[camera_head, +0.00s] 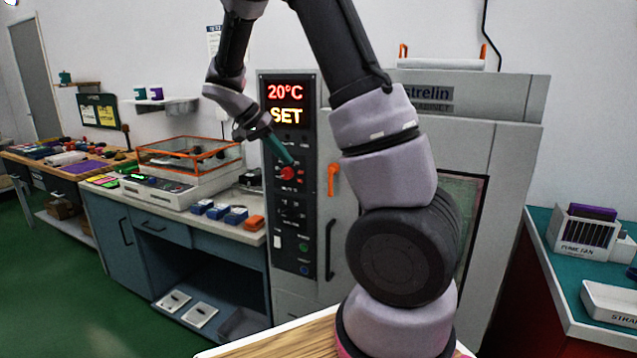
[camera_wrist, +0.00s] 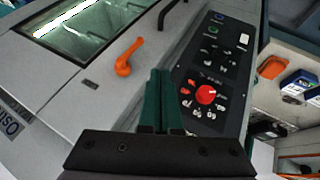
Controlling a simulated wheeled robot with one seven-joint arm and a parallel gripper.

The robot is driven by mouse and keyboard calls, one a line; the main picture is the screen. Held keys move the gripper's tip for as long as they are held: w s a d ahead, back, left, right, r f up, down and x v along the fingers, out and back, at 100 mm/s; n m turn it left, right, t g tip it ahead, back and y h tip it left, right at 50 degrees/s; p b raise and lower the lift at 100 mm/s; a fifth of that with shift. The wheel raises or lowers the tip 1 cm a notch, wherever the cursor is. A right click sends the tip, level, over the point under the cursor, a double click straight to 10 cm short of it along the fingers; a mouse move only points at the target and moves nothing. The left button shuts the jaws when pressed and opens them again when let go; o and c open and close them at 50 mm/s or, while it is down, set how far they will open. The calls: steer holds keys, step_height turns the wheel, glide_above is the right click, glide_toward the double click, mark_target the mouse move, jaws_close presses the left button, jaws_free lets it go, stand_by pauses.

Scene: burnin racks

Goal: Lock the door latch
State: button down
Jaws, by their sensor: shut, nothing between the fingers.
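The door latch (camera_head: 333,180) is an orange lever on the left edge of the grey cabinet door (camera_head: 345,225), and its arm hangs down. In the wrist view, which is turned round, the latch (camera_wrist: 125,58) lies up and left of my fingertips, its arm pointing to the upper right. The door looks closed. My gripper (camera_head: 289,160) is shut and empty in front of the control panel, near the red knob, left of the latch. Its green fingers (camera_wrist: 160,76) lie together in the wrist view, apart from the latch.
The control panel (camera_head: 290,215) has a red knob (camera_wrist: 205,94) and a display reading 20°C SET. A black door handle (camera_head: 330,248) is below the latch. A bench (camera_head: 180,232) with blue and orange blocks stands left. A teal-topped table (camera_head: 565,262) stands right.

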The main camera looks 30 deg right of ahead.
mark_target(338, 170)
steer(key=s+d+f, duration=0.3)
steer(key=d+f, duration=0.5)
steer(key=d, duration=0.1)
stand_by(0.5)
